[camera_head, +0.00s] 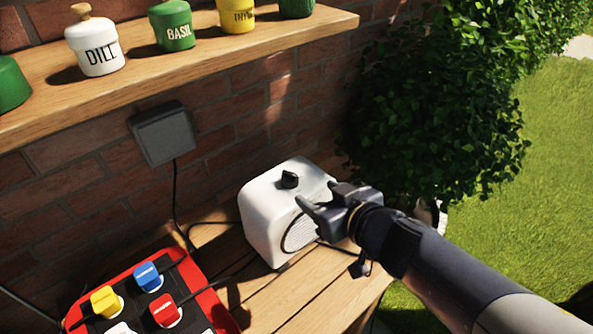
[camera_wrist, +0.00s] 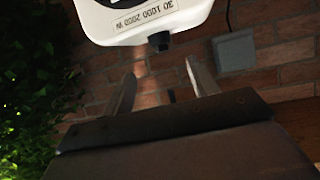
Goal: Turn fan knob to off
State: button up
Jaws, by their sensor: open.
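The white fan heater (camera_head: 268,222) stands on the wooden table, with a round grille on its front. Its black knob (camera_head: 289,179) sits on the top face. My gripper (camera_head: 313,206) is open and empty, just right of the knob and close to the heater in the head view. In the wrist view the heater (camera_wrist: 150,22) is at the top, with printed markings on it. The knob (camera_wrist: 159,41) shows there beyond and between the two open fingers (camera_wrist: 160,78), apart from them. The knob's pointer direction is too small to tell.
A red-edged panel (camera_head: 213,297) with coloured blocks lies at the front left of the wooden table (camera_head: 310,287). A shelf (camera_head: 200,62) with several labelled jars hangs above. A grey wall box (camera_head: 163,134) has a cable. A bush (camera_head: 430,120) is behind right.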

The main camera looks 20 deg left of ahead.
aim_at(293, 179)
jog(key=b+x, duration=0.4)
jog(key=x, duration=0.6)
jog(key=shift+s+f+b, duration=0.15)
jog(key=shift+b, duration=0.2)
jog(key=shift+w+a+f, duration=0.1)
jog(key=shift+w+a, duration=0.2)
jog(key=shift+a, duration=0.05)
jog(key=shift+c, duration=0.5)
jog(key=c, duration=0.9)
